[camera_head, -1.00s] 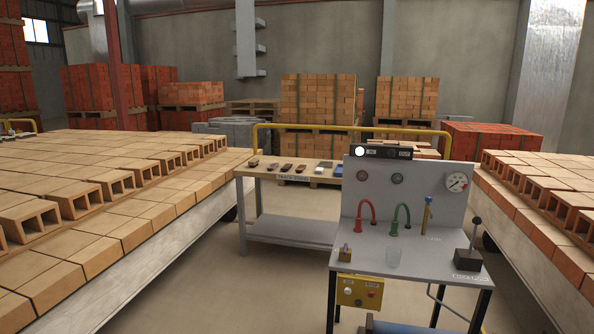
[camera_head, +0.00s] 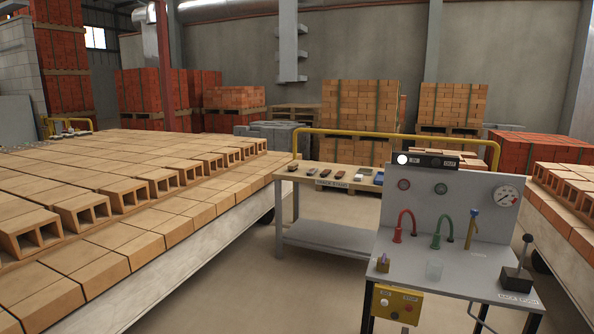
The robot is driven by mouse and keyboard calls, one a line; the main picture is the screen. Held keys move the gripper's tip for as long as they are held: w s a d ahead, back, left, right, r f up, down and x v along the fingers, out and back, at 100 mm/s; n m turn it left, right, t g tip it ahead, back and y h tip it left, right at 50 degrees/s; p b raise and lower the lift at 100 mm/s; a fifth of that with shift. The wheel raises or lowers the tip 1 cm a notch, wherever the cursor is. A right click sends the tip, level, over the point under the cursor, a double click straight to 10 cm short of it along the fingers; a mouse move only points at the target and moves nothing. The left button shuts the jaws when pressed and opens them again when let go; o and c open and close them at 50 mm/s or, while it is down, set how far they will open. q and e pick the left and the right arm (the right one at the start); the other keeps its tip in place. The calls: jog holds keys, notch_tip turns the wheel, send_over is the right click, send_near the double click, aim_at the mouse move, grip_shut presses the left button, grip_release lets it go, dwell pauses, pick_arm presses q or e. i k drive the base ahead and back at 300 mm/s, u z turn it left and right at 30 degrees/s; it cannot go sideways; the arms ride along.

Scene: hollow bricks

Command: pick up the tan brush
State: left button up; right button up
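Several small items lie in a row on the wooden-topped bench in the middle distance, too small to tell apart surely. They include a dark item at the left end (camera_head: 293,168), a brown item (camera_head: 325,173) and another reddish-brown item (camera_head: 341,174). I cannot tell which of them, if any, is the tan brush. Neither of my grippers is in view.
The bench (camera_head: 310,185) has a lower grey shelf (camera_head: 325,236). A grey test stand (camera_head: 450,265) with red and green hooked pipes stands nearer, at right. A long brick-covered bed (camera_head: 190,265) fills the left. Bare floor (camera_head: 285,290) lies between them.

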aim_at(292, 167)
jog(key=u, duration=0.25)
jog(key=i, duration=4.5)
jog(key=z, duration=1.35)
jog(key=i, duration=2)
jog(key=u, duration=0.05)
